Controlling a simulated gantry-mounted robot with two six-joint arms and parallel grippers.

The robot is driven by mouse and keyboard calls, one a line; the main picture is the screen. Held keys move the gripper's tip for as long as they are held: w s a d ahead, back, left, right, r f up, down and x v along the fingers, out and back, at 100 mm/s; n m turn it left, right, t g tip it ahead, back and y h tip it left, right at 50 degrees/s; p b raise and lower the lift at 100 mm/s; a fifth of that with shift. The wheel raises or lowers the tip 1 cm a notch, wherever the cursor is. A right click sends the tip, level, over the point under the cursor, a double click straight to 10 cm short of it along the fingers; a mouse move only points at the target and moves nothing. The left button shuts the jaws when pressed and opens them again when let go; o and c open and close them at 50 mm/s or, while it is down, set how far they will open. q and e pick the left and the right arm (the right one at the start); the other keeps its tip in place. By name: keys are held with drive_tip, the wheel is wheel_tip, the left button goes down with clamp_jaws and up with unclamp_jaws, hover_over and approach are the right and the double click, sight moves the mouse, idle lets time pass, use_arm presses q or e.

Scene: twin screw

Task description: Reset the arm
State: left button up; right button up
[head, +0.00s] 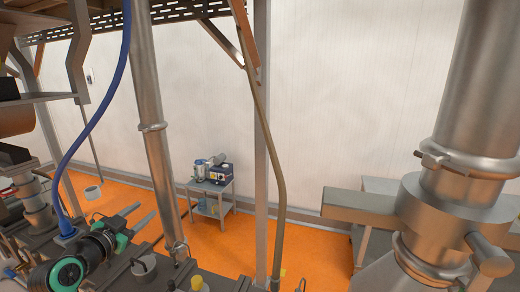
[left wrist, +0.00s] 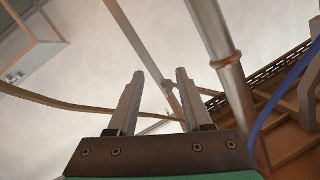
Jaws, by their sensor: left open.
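My left gripper (head: 147,210) is at the lower left of the head view, on my dark arm with green parts. Its two grey fingers point up and to the right, spread apart, with nothing between them. In the left wrist view the same gripper (left wrist: 160,74) shows its fingers apart and empty, against the pale wall, a metal pipe and overhead structure. My right gripper is not in view.
A blue hose (head: 100,110) and a steel pipe (head: 150,125) rise close to my left gripper. A large metal column (head: 470,140) fills the right side. A small cart (head: 211,200) stands by the wall on the orange floor (head: 240,235).

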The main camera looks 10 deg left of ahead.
use_arm(q)
drive_tip(key=s+d+r+t+h+p, duration=0.1)
drive_tip(key=s+d+r+t+p, duration=0.2)
drive_tip(key=d+r, duration=0.75)
drive_tip(key=s+d+r+t+h, duration=0.1)
drive_tip(key=s+d+r+t, duration=0.2)
drive_tip(key=s+d+r, duration=0.75)
drive_tip(key=s+d+r+n+t+p, duration=0.1)
drive_tip(key=s+d+r+t, duration=0.1)
drive_tip(key=s+r, duration=0.3)
drive_tip(key=s+d+r+n+t+h, duration=0.1)
drive_tip(key=s+d+r+n+t, duration=0.1)
drive_tip(key=s+r, duration=0.4)
wheel_tip(320, 180, up, 3)
drive_tip(key=shift+d+r+t+h+p, duration=0.2)
drive_tip(key=shift+t+h+p, duration=0.15)
drive_tip(key=shift+t, duration=0.25)
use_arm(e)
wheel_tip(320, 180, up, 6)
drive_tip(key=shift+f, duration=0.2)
use_arm(q)
drive_tip(key=shift+s, duration=0.2)
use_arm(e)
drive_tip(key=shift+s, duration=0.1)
